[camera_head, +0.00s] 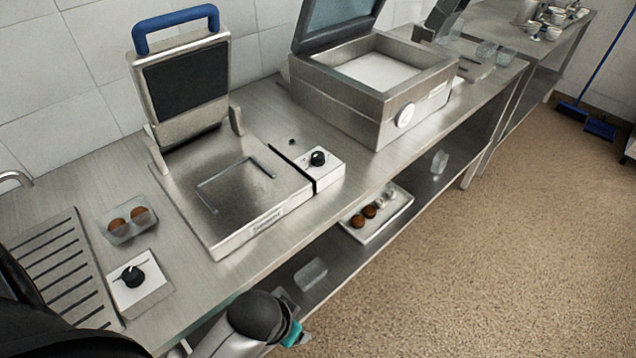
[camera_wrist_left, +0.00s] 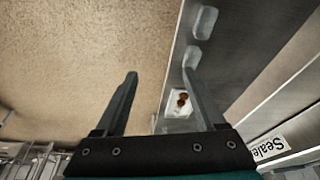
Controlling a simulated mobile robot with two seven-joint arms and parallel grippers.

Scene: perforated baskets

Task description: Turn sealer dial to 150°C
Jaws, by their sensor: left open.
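The sealer (camera_head: 235,165) stands on the steel counter with its blue-handled lid raised. Its black dial (camera_head: 318,158) is on a white panel at the right side of its base. The dial's temperature marks are too small to read. A label (camera_wrist_left: 268,148) starting "Seale" shows at the right of the left wrist view. My left arm is low at the counter's front edge in the head view, below and in front of the sealer, apart from the dial. My left gripper (camera_wrist_left: 160,75) is open and empty, with its fingers spread over the floor and lower shelf. My right gripper is not in view.
A second black dial on a white box (camera_head: 140,285) sits at the counter's left, near a clear tub (camera_head: 127,222) with brown balls. A steel chamber machine (camera_head: 365,85) stands right of the sealer. A white tray (camera_head: 376,217) lies on the lower shelf.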

